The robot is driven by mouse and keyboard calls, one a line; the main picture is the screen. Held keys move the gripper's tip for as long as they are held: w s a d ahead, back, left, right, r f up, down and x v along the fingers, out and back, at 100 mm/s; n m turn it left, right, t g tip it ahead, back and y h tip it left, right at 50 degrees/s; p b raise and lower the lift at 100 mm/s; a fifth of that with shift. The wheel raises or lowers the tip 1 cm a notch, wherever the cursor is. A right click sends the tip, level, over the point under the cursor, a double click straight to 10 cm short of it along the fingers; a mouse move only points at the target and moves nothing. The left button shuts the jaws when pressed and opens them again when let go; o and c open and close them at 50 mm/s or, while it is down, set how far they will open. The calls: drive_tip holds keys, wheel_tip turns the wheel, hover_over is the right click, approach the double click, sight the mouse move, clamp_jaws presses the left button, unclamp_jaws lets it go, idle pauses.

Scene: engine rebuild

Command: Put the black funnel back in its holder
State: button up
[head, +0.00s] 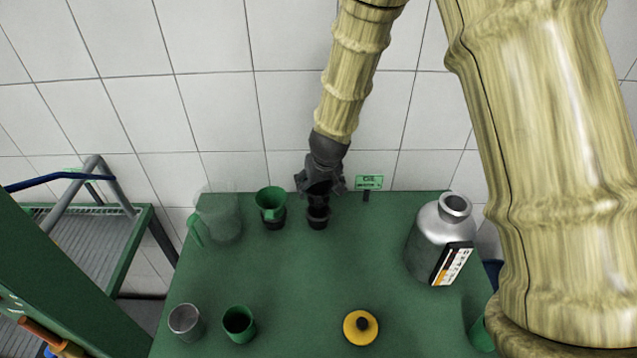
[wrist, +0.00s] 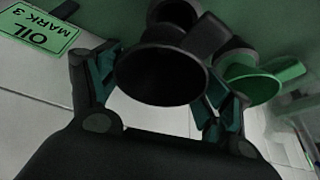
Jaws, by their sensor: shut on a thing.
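The black funnel (wrist: 160,78) shows in the wrist view with its wide mouth between the fingers of my gripper (wrist: 160,90), which is shut on it. In the head view my gripper (head: 320,190) points down at the back of the green table and mostly hides the funnel. A small black cup-like holder (head: 318,222) stands on the table directly below it. The holder also shows in the wrist view (wrist: 172,12), partly behind the funnel. I cannot tell whether the funnel's spout is inside the holder.
A green funnel (head: 270,202) sits in a matching holder just left, with a clear jug (head: 222,215) beyond. An oil sign (head: 369,182) stands close right. A metal can (head: 432,240), two cups and a yellow-topped item (head: 361,327) are farther off. The table's middle is clear.

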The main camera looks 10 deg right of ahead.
drive_tip(key=shift+f, duration=0.25)
drive_tip(key=shift+f, duration=0.3)
drive_tip(key=o, duration=1.1)
drive_tip(key=shift+r, duration=0.1)
drive_tip(key=shift+r, duration=0.3)
drive_tip(key=b+v, duration=0.2)
drive_tip(key=v, duration=1)
drive_tip(key=shift+s+a+f, duration=0.1)
